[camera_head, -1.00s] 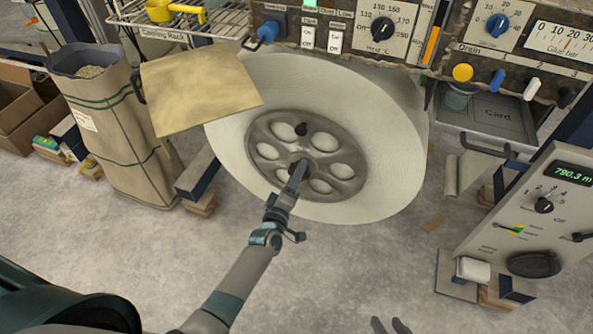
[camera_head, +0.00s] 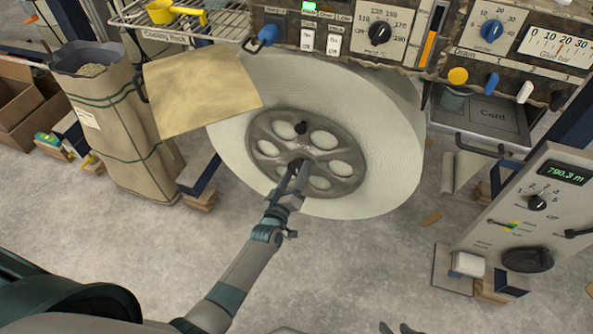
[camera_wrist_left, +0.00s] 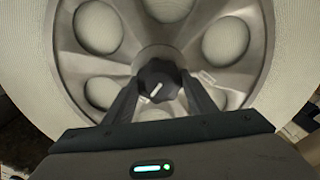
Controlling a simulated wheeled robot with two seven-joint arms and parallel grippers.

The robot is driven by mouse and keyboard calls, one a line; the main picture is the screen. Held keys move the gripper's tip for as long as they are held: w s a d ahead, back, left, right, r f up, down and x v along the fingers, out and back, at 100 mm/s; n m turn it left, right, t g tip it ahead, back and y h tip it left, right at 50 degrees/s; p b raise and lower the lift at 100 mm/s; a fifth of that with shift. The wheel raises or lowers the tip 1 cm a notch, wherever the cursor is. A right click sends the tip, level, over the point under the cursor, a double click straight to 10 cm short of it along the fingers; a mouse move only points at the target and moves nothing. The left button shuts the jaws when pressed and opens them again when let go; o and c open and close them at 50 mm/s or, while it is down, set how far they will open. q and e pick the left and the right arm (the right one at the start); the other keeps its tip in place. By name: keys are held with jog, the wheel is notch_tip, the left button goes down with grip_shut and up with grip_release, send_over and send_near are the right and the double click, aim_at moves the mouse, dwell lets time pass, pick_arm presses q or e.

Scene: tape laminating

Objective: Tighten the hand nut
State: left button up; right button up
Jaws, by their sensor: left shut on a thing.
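The hand nut is a dark, faceted knob with a pale mark, seen at the hub in the left wrist view (camera_wrist_left: 158,82). It sits on the grey metal flange (camera_head: 262,150) of the big cream roll (camera_head: 235,110). My left gripper (camera_head: 296,166) reaches the hub from below. In the left wrist view its two fingers stand on either side of the nut, shut on it. A second small dark knob (camera_head: 301,128) sits higher on the flange. Only the fingertips of my right gripper (camera_head: 398,328) show at the bottom edge.
A tan square plate (camera_head: 200,90) hangs left of the roll, near a paper sack (camera_head: 120,130). A control panel with dials (camera_head: 380,33) stands above. A slanted panel with a display (camera_head: 530,215) is at the right. The floor below the roll is clear.

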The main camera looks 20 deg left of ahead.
pick_arm(q)
jog(key=o, duration=1.1)
jog(key=shift+c, duration=0.2)
jog(key=shift+s, duration=0.1)
jog(key=s+p, duration=0.1)
jog(key=s, duration=1.6)
jog(key=shift+s+a, duration=0.15)
jog(key=shift+a, duration=0.1)
pick_arm(e)
jog(key=shift+s+d+f+g+h, duration=0.15)
jog(key=shift+s+d+g, duration=0.15)
jog(key=shift+d, duration=0.15)
jog(key=shift+s+d+g+h, duration=0.15)
jog(key=shift+s+d+g, duration=0.1)
jog(key=shift+d, duration=0.15)
jog(key=shift+w, duration=0.1)
